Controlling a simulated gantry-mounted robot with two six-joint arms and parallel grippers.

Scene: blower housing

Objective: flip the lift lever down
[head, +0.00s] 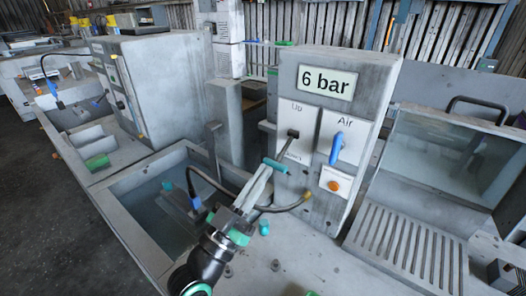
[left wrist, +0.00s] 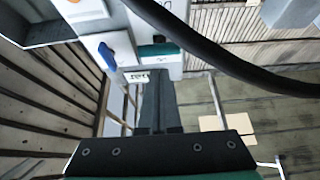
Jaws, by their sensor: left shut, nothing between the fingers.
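The lift lever (head: 285,148) stands out from a white plate with a label at its top and another at its bottom. Its dark shaft slants down and left in the head view to a teal crossbar handle (head: 275,165). My left gripper (head: 266,172) is shut and empty, its fingertips right at the handle; I cannot tell whether they touch. In the left wrist view the teal handle (left wrist: 158,50) lies just beyond the shut fingertips (left wrist: 158,75), which hide part of the lever. My right gripper is not in view.
Right of the lever are the blue air lever (head: 336,148) and an orange button (head: 334,185), below a "6 bar" display (head: 327,81). A black hose (head: 222,188) arches near my left gripper over an open basin (head: 125,205). A slatted tray (head: 405,245) stands right.

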